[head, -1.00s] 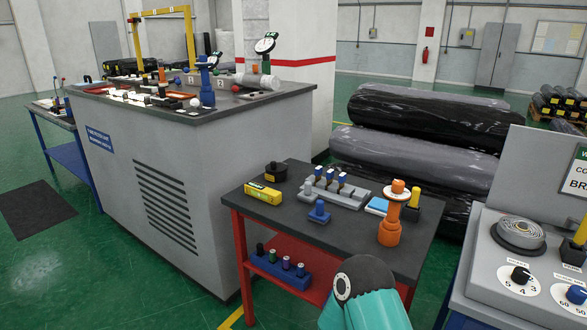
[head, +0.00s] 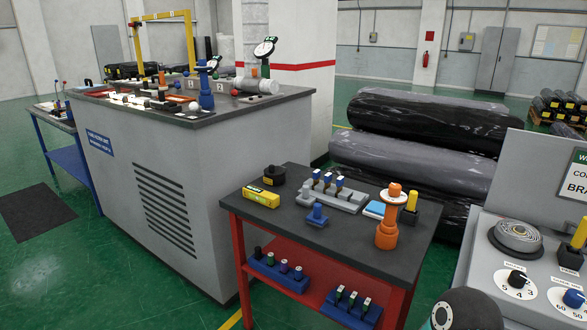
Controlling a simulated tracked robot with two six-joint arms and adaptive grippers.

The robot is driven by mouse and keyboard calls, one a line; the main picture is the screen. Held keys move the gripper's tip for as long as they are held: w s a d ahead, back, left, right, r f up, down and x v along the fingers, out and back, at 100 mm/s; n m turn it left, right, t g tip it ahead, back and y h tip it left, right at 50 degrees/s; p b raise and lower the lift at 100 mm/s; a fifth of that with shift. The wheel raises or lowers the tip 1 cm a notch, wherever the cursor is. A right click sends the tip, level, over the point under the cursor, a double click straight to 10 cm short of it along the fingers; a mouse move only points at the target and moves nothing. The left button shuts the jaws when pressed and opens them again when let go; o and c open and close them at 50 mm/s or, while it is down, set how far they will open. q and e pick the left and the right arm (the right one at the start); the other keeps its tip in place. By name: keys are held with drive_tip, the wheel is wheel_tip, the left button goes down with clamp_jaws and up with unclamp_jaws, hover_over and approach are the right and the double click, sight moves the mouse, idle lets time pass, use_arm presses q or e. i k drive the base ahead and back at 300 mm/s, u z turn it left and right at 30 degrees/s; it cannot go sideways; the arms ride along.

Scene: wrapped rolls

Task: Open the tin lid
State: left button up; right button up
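A low, round black tin (head: 274,175) stands at the back left of the small red-framed table, and a small raised part shows on its top. I cannot tell at this size where its lid meets the body, but the top looks covered. Neither of my grippers is in view. A dark, rounded part of one of my arms shows at the bottom edge, right of the small table and well apart from the tin.
The small table's dark top (head: 270,222) also holds a yellow box (head: 261,197), a grey rack (head: 333,192), a blue block (head: 317,215) and an orange stand (head: 388,225). A grey console (head: 478,270) stands right. A large grey cabinet (head: 150,200) stands left.

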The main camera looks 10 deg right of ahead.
sight(273, 171)
drive_tip(key=z, duration=0.1)
drive_tip(key=i, duration=1)
drive_tip(key=u, duration=0.05)
